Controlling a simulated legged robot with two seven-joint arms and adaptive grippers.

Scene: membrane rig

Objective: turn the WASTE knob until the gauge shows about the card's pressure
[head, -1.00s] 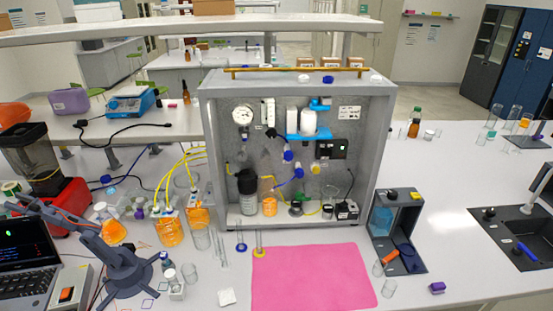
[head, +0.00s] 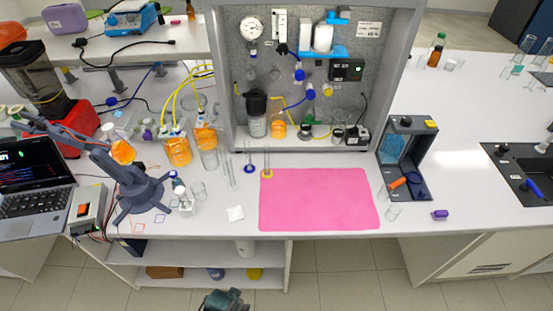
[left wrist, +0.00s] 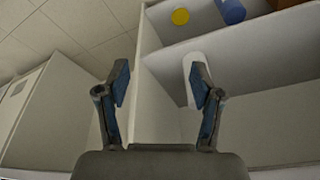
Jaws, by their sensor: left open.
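The membrane rig (head: 228,95) is a grey open-fronted cabinet at the back of the bench. A round white gauge (head: 251,28) sits at its upper left; its needle is too small to read. A white card (head: 369,29) with unreadable text is at its upper right. Blue knobs (head: 299,74) (head: 310,93) and a yellow one (head: 326,90) sit mid-panel; I cannot tell which is WASTE. My left gripper (head: 225,299) is low in front of the bench, far from the rig. In the left wrist view the left gripper (left wrist: 160,82) is open and empty. My right gripper is not in view.
A pink mat (head: 318,200) lies before the rig. Orange-filled bottles (head: 177,148) with yellow tubes stand to its left, with glass tubes between. A grey holder (head: 408,155) stands right. Under the bench is a shelf (left wrist: 240,45) with a white cylinder (left wrist: 195,75).

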